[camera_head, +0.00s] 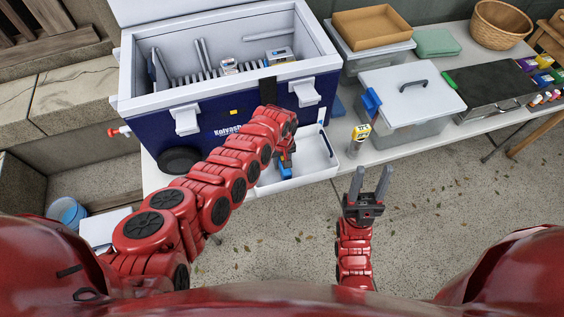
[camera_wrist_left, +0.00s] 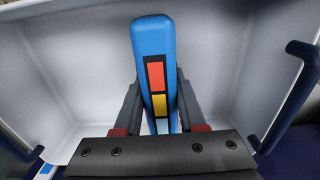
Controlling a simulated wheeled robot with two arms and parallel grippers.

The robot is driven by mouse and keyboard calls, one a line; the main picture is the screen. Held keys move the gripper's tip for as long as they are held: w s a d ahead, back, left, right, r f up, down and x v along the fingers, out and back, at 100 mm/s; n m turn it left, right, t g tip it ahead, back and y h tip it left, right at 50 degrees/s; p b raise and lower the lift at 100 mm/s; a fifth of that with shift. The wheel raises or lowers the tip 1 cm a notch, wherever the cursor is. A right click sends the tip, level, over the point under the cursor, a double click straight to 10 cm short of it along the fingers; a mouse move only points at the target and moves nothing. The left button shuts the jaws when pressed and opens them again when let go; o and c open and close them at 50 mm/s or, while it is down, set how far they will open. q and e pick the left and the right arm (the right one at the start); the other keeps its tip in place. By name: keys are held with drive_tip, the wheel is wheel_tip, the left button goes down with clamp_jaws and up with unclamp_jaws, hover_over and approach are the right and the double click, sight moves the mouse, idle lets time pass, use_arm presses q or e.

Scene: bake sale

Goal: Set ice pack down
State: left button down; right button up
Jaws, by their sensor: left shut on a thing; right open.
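My left gripper (camera_head: 288,148) reaches down over a white open bin (camera_head: 323,158) in front of the blue cooler (camera_head: 220,117). It is shut on a blue ice pack (camera_wrist_left: 153,45), which has red and yellow patches on its edge. In the left wrist view the pack stands on edge between the fingers, within the bin's walls. Its lower part is hidden by the gripper, so I cannot tell whether it touches the bin floor. My right gripper (camera_head: 371,180) is open and empty, in front of the table at centre right.
The cooler is open, with a slotted rack (camera_head: 200,77) and a few small packs inside. A lidded clear box (camera_head: 410,95), a dark case (camera_head: 490,85) and a wicker basket (camera_head: 502,24) stand to the right. A small yellow-labelled item (camera_head: 360,132) is near the table edge.

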sight(282, 158)
use_arm(q)
drive_tip(key=shift+f, duration=0.1)
drive_tip(key=shift+c, duration=2.4)
unclamp_jaws()
drive_tip(key=shift+r, duration=0.4)
wheel_tip(282, 158, up, 11)
drive_tip(key=shift+r, duration=0.2)
